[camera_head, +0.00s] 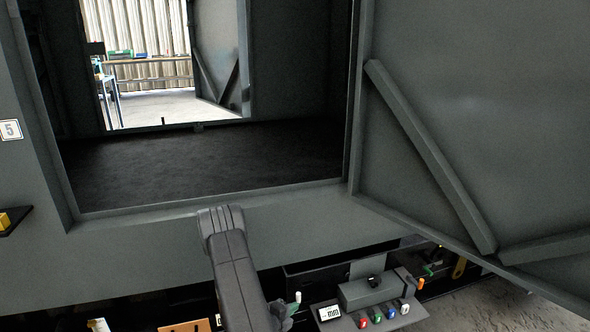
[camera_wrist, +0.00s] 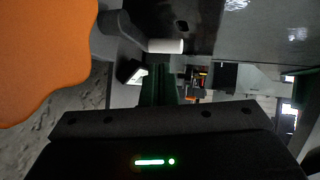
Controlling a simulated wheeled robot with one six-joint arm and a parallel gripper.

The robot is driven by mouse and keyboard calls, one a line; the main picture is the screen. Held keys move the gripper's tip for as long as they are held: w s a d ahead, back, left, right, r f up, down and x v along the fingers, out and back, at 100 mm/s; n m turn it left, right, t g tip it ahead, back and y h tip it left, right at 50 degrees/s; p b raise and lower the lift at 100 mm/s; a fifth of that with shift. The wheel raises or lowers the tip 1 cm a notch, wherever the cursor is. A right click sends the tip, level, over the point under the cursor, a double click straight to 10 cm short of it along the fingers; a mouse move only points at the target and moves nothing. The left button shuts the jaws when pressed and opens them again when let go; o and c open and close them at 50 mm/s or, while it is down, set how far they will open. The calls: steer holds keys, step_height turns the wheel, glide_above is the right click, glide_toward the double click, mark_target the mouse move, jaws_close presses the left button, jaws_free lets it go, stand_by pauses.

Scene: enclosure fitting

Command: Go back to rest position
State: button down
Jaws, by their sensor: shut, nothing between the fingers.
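My gripper (camera_wrist: 160,88) shows in the wrist view, its dark fingers close together with nothing seen between them. Its dark body with a lit green bar fills the bottom of that view. In the head view a dark grey part of my arm (camera_head: 232,262) rises from the bottom edge in front of the grey enclosure (camera_head: 150,245).
The enclosure's door (camera_head: 510,100) stands open at the right. Its dark floor (camera_head: 210,165) is bare. Below is a grey control box (camera_head: 368,291) with coloured knobs. In the wrist view, a large orange shape (camera_wrist: 45,55) and a white-tipped rod (camera_wrist: 165,46) are close by.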

steer(key=f+p+v, duration=0.1)
steer(key=p+v, duration=0.1)
steer(key=v, duration=1.2)
steer(key=shift+a+p, duration=0.2)
steer(key=shift+p, duration=0.15)
